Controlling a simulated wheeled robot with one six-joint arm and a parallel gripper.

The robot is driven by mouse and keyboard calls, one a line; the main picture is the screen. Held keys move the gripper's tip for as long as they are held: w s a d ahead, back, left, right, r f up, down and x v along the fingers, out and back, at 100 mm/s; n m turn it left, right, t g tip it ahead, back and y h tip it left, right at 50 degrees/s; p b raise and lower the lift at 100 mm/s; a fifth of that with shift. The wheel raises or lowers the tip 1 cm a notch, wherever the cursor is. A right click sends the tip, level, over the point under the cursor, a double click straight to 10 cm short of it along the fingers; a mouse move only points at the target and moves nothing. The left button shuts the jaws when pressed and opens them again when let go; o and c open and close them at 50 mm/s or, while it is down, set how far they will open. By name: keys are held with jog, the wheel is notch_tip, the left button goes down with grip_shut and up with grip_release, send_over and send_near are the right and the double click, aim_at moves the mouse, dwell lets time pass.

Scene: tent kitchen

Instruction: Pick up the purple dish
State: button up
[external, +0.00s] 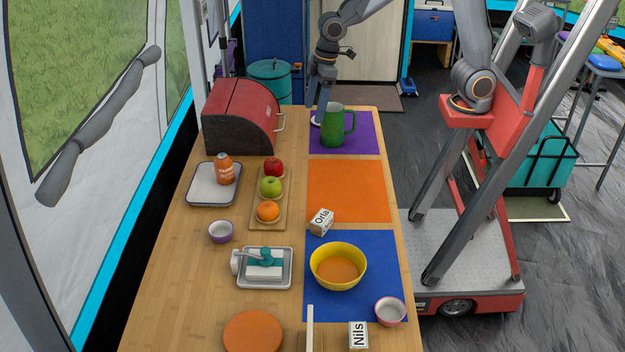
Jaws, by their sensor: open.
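A small purple dish (222,231), round and with a pale inside, stands on the left half of the wooden table, below the white tray. A second small dish (390,311), pinkish with a pale inside, stands at the front right on the blue mat's corner. My gripper (318,116) is open at the far end of the table, low over the purple mat (345,147) and just left of a green pitcher (332,128). It is far from both dishes. Its fingertips are small in this view, and I cannot tell whether they touch anything.
A red bread box (239,117) stands at the back left. White tray (203,196) holds an orange bottle; a wooden board (255,222) holds fruit. A yellow bowl (340,285) and a grey tray (283,281) stand nearer. The orange mat (350,190) is mostly clear.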

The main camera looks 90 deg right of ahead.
jog(key=w+a+f+n+t+y+b, duration=0.1)
jog(key=w+a+n+y+b, duration=0.15)
jog(key=w+a, duration=1.2)
jog(key=n+t+b, duration=0.1)
jog(key=n+b, duration=0.2)
jog(key=b, duration=0.1)
send_over(225, 233)
jog(key=s+d, duration=0.2)
jog(key=s, duration=0.1)
jog(key=shift+y, duration=0.45)
jog(key=shift+w+a+f+p, duration=0.15)
jog(key=shift+w+a+f, duration=0.3)
jog(key=shift+f, duration=2.5)
jog(key=shift+w+a+f+p, duration=0.1)
jog(key=shift+w+a+f, duration=0.3)
jog(key=shift+f, duration=2.55)
jog(key=shift+w+a+f+p, duration=0.2)
jog(key=shift+w+f, duration=0.45)
jog(key=shift+f, duration=2.3)
jog(key=c, duration=1.1)
